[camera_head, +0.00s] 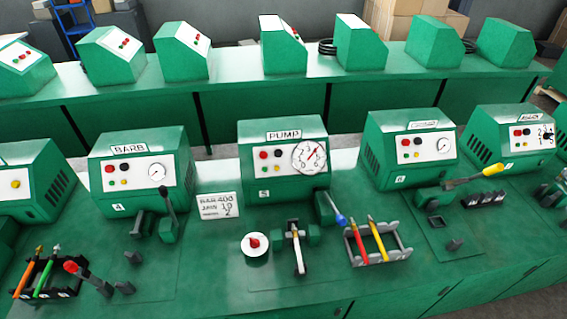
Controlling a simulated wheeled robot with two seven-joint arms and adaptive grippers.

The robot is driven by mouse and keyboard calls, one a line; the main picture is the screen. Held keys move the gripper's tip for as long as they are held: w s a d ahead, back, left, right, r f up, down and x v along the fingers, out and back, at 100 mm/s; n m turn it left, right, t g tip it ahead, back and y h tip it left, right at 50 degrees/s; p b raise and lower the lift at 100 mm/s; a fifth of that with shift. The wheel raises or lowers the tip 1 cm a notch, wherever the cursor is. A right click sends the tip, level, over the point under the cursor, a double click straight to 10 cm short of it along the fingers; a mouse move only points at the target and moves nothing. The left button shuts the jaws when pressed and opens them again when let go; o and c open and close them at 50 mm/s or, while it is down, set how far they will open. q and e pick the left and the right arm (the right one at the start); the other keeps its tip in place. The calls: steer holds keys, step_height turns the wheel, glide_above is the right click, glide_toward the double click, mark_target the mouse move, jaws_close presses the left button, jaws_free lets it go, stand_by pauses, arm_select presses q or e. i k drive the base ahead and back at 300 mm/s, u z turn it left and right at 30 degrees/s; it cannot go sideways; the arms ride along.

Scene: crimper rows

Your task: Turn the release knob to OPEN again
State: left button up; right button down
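The pump's round gauge (309,157) has a red needle pointing up and right. A lever with a blue handle (334,208) leans beside the box. A narrow upright crimper (298,248) stands right of the knob. Neither of my grippers is in view.
A rack (378,258) with red and yellow tools stands right of the crimper. A white sign (216,206) stands left of the pump. The BARB box (143,165) and another gauge box (408,150) flank it. Bare green bench lies in front of the knob.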

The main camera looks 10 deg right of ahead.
mark_target(254, 243)
steer(key=z, duration=0.7)
steer(key=k, duration=0.4)
steer(key=u, duration=1.05)
